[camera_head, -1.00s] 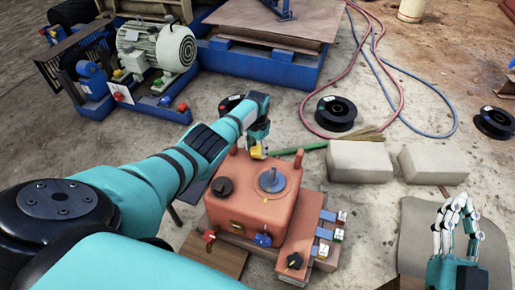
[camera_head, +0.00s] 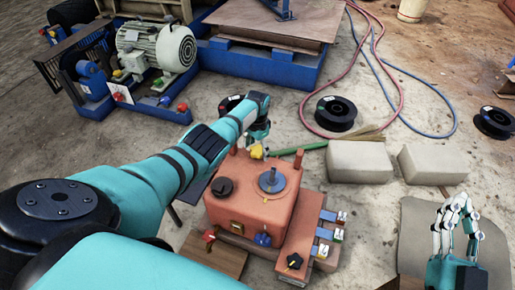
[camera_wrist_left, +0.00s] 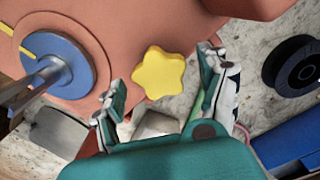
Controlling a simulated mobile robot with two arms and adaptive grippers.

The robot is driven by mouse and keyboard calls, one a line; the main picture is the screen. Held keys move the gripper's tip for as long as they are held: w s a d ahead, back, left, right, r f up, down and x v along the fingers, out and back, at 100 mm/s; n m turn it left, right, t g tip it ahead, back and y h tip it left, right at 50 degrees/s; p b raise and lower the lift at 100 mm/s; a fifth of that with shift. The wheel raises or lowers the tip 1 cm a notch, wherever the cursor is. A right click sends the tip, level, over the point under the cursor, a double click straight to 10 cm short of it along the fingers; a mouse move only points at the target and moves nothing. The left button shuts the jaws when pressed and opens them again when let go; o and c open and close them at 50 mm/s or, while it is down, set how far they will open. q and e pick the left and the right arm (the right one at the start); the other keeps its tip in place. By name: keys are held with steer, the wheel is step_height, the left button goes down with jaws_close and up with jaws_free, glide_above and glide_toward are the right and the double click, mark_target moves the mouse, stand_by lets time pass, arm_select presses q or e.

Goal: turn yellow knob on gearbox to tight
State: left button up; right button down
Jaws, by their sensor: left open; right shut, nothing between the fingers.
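The yellow knob (camera_head: 257,152) is on the far side of the orange-red gearbox (camera_head: 245,205), just below my left gripper (camera_head: 260,140) in the head view. In the left wrist view the knob (camera_wrist_left: 159,73) is star-shaped and lies just beyond and between the open fingers of my left gripper (camera_wrist_left: 163,82). The fingers stand apart from it, one on each side. The gearbox (camera_wrist_left: 150,25) fills the top of that view. My right gripper (camera_head: 455,215) is shut and empty at the lower right of the head view, away from the gearbox.
The gearbox top carries a black knob (camera_head: 222,187) and a grey-blue shaft disc (camera_head: 271,180). A blue knob (camera_head: 262,240) and a red knob (camera_head: 209,236) are on its near side. Pale blocks (camera_head: 358,161) and a black spool (camera_head: 336,113) lie on the ground to the right.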

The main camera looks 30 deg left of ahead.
mark_target(258, 150)
arm_select(q)
step_height(258, 150, up, 12)
stand_by(0.7)
stand_by(0.4)
